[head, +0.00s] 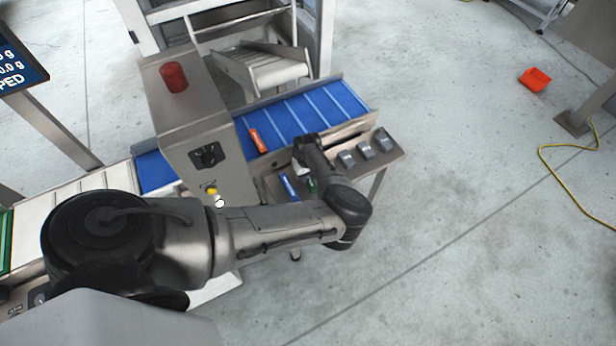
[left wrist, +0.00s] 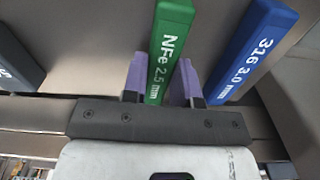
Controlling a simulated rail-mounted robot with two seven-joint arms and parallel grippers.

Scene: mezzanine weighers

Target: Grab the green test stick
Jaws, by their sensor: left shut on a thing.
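The green test stick (left wrist: 172,38), marked "NFe 2.5 mm", stands between the two purple-padded fingers of my left gripper (left wrist: 160,78) in the left wrist view. The gripper is shut on it. In the head view only a small part of the green stick (head: 312,186) shows beside my left wrist, and the fingers are mostly hidden by the arm. A blue stick (left wrist: 252,50), marked "316 3.0 mm", lies to the right of the green one in the left wrist view, apart from the gripper. My right gripper is not in view.
A dark stick (left wrist: 16,62) is at the left of the wrist view. In the head view, an orange stick (head: 258,141) lies on the blue conveyor belt (head: 318,107). Several grey blocks (head: 365,149) sit on the shelf to the right. A steel housing (head: 196,125) with a red lamp (head: 173,77) spans the belt.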

